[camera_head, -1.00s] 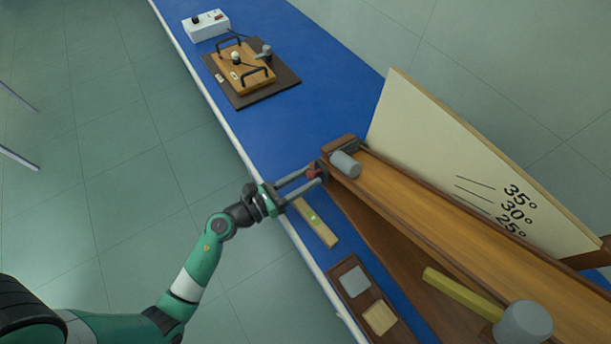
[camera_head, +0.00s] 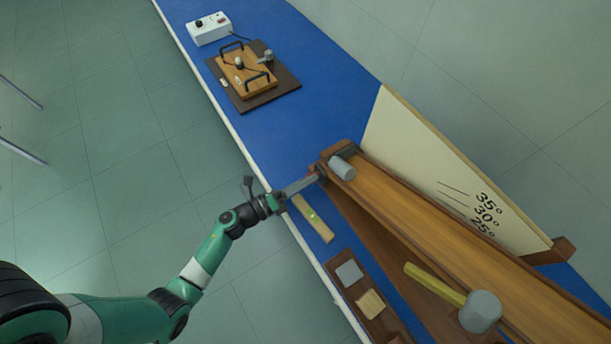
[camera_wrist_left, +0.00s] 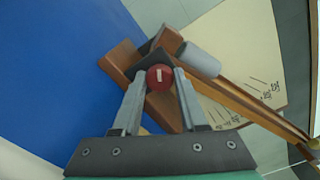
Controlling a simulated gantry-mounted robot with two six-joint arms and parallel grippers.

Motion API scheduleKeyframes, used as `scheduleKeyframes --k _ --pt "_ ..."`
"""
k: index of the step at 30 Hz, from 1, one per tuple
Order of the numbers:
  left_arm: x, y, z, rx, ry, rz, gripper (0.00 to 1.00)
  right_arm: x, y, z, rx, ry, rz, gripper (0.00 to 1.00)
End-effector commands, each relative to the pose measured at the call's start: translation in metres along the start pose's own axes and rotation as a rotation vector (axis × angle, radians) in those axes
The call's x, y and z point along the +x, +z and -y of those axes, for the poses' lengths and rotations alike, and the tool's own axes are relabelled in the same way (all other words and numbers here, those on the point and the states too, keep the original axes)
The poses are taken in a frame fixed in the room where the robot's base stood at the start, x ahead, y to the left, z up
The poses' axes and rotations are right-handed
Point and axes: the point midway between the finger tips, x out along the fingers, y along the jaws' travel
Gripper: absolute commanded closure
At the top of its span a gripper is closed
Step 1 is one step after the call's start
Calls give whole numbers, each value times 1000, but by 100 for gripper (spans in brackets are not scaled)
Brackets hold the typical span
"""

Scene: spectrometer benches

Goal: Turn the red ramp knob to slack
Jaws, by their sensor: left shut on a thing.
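The red ramp knob (camera_wrist_left: 160,77) is at the end of the wooden ramp (camera_head: 435,230), with a pale mark on its face. In the left wrist view my left gripper (camera_wrist_left: 160,84) has one finger on each side of the knob and is shut on it. In the head view my left gripper (camera_head: 314,178) reaches the ramp's end from the left, its fingers nearly edge-on and mostly covering the knob. A grey cylinder (camera_head: 342,167) lies at that end of the ramp; it also shows in the left wrist view (camera_wrist_left: 199,59). My right gripper is not in view.
A cream angle board (camera_head: 420,155) stands behind the ramp. A level (camera_head: 313,219), a dark tray (camera_head: 376,318) with two blocks and a yellow-handled mallet (camera_head: 479,311) are nearby.

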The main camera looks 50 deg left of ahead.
Motion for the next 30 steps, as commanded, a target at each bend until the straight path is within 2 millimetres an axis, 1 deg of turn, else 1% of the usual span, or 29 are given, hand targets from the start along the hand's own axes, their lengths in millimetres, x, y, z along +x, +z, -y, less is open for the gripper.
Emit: scheduleKeyframes --k 1,3,18,24,30 --pt "0 2 2 -46 2 -1 100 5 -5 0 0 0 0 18" --pt "0 2 3 -112 1 -1 100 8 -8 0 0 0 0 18" --pt "0 1 2 -575 0 -1 100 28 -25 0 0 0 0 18" --pt "0 1 2 -721 0 -1 100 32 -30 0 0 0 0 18" --pt "0 1 1 -816 0 -1 100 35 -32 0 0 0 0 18"
